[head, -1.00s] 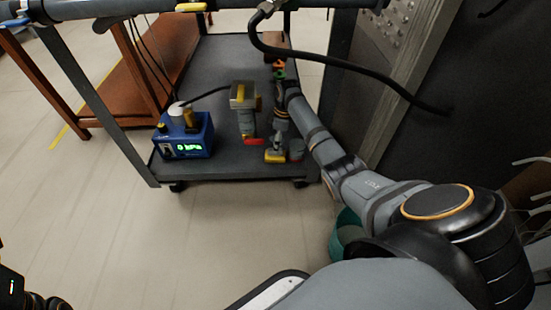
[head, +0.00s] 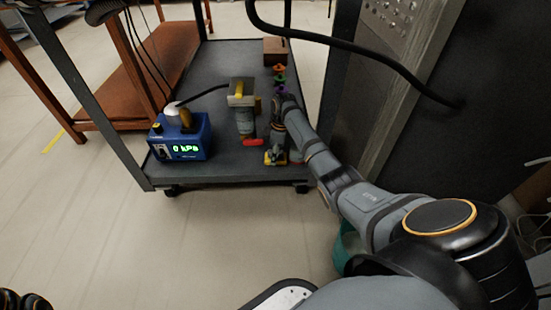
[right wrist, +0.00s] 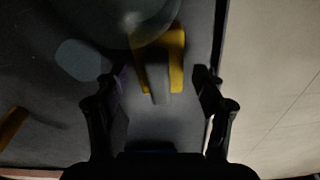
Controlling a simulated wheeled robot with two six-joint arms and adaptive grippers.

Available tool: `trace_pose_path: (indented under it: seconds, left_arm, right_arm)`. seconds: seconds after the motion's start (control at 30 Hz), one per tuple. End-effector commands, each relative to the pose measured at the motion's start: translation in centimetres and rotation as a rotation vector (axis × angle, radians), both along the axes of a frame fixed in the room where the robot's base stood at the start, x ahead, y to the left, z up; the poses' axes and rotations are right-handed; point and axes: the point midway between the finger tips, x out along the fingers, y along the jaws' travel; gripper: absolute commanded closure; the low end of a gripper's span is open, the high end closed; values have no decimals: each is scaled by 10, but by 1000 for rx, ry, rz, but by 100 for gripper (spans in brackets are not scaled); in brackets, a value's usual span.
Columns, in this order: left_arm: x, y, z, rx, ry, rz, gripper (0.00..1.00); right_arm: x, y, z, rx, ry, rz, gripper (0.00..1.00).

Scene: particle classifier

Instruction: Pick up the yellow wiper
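The yellow wiper (right wrist: 176,60), with a grey handle (right wrist: 157,80), lies on the dark cart deck in the right wrist view. In the head view only a small yellow part of it (head: 269,157) shows beneath my right gripper (head: 276,148). In the right wrist view the two fingers of my right gripper (right wrist: 158,82) are spread apart, with the grey handle between them. I see no finger closed against it. A rounded, see-through shape (right wrist: 120,20) covers part of the wiper at the top. My left gripper cannot be made out; only dark parts show at the lower left corner.
On the cart (head: 215,172) stand a blue pressure gauge box (head: 181,138) reading 0 kPa and a grey metal cylinder (head: 243,115) with a red part (head: 253,142) at its foot. Small coloured pieces (head: 279,76) and a brown box (head: 276,50) lie behind. A dark cabinet stands right.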

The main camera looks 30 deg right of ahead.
Motion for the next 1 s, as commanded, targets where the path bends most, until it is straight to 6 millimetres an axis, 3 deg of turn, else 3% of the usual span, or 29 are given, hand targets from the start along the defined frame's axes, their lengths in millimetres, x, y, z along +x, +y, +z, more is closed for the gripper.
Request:
trace_pose_path:
  seconds: [0.03,0.3,0.67,0.87,0.97,1.0]
  left_arm:
    - [0,0,0,0,0,0,60]
    - [0,0,0,0,0,0,60]
    - [-2,-1,4,3,-6,-1,60]
    - [-4,-8,-14,45,73,-15,60]
    - [-6,-6,13,34,58,-20,60]
    - [-6,-5,15,31,57,-22,60]
  right_arm:
    - [0,0,0,0,0,0,42]
    - [0,0,0,0,0,0,78]
    - [0,0,5,0,0,0,78]
    - [0,0,24,0,0,0,78]
    - [0,0,49,0,0,-1,78]
    - [-10,5,41,0,6,1,78]
